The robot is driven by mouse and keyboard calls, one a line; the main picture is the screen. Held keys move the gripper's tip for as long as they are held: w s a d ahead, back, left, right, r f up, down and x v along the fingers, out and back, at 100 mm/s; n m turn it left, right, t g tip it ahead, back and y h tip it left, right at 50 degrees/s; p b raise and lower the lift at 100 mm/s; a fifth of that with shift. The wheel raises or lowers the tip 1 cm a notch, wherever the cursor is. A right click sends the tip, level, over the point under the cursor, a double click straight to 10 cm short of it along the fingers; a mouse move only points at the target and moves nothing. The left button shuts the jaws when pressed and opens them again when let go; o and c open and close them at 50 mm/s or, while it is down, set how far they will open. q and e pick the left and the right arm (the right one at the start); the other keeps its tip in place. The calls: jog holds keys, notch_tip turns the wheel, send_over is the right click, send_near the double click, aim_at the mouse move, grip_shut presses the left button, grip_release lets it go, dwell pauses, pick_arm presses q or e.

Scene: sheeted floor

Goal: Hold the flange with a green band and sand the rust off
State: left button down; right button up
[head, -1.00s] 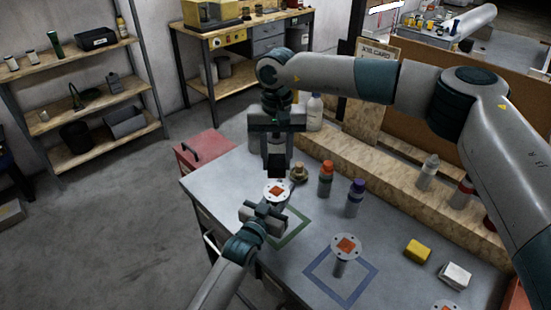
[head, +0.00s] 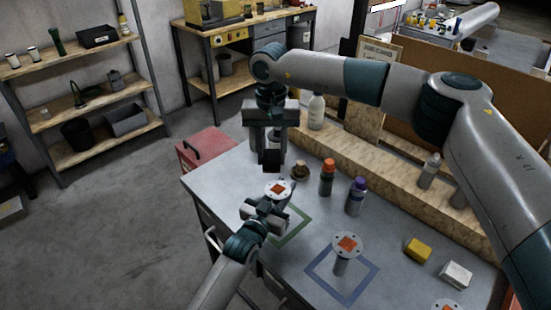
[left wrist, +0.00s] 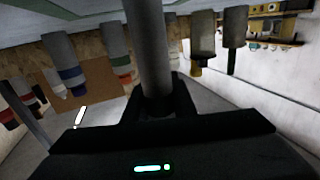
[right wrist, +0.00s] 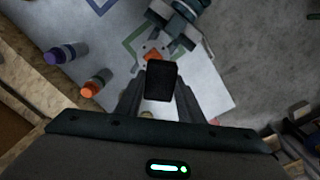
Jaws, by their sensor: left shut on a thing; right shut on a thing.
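The flange (head: 278,189) is a pale round plate with bolt holes and an orange-brown rust patch, at the green square outline (head: 291,226) on the bench. My left gripper (head: 266,211) is shut on its grey stem, which fills the left wrist view (left wrist: 150,50). No green band on the flange can be made out. My right gripper (head: 271,148) is shut on a black block (head: 271,161), above and apart from the flange. In the right wrist view the block (right wrist: 161,80) partly covers the flange (right wrist: 153,48).
A second rusty flange (head: 347,245) stands in a blue square outline (head: 341,275), and a third (head: 445,307) is cut off below. Orange-capped (head: 327,178) and purple-capped (head: 356,196) bottles, a yellow block (head: 418,250) and a white block (head: 456,274) stand on the bench.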

aim_at(282, 192)
jog(key=shift+d, duration=0.1)
jog(key=shift+f, duration=3.95)
jog(key=shift+s+d+f, duration=0.1)
jog(key=shift+s+d, duration=1.25)
jog(key=shift+d, duration=0.25)
jog(key=shift+c, duration=0.5)
jog(key=shift+w+a, duration=0.3)
jog(key=shift+a, duration=0.05)
jog(key=shift+w+a, duration=1.1)
jog(key=shift+a, duration=0.25)
jog(key=shift+r, duration=4.1)
jog(key=shift+d+f, duration=0.1)
